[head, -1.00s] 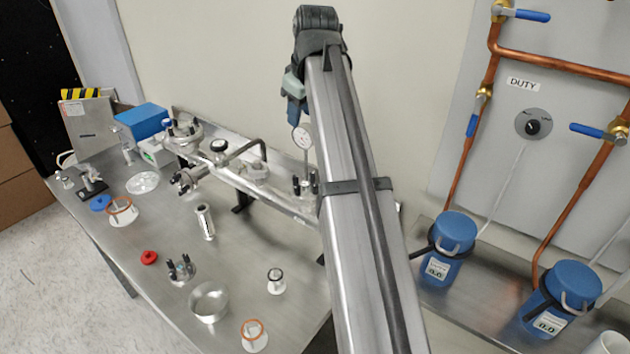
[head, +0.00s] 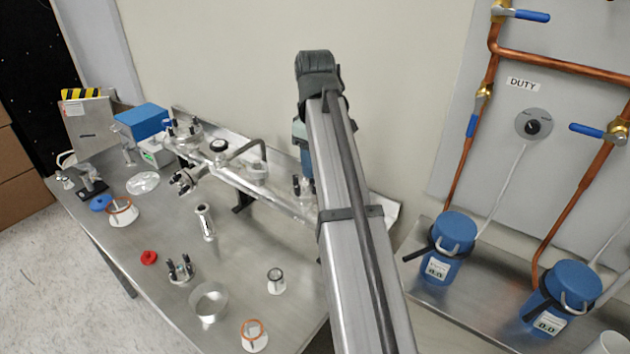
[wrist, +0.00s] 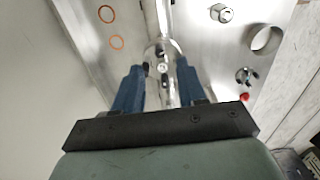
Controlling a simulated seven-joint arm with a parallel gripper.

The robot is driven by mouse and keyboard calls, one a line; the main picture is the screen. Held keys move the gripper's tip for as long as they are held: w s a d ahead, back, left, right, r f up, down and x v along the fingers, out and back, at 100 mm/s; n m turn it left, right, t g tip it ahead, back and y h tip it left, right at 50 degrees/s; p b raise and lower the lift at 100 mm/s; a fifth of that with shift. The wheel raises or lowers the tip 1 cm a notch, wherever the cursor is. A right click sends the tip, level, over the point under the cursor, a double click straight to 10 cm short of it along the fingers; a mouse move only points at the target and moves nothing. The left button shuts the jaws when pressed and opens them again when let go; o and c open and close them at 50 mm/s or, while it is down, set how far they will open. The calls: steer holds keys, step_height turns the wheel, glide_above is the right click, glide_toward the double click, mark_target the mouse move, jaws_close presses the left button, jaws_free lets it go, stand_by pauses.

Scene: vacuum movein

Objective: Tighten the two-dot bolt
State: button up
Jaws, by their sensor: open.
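My gripper (wrist: 158,72) is open, its two blue fingers apart in the wrist view. In the head view the flange with dark upright bolts (head: 298,188) stands at the right end of the clear tube (head: 270,198). My arm hides most of the gripper and part of this flange there.
Another bolted flange (head: 184,132) is at the tube's left end. Blue flasks (head: 452,234) stand at right.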

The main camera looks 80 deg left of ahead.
steer(key=shift+f, duration=2.95)
jaws_close()
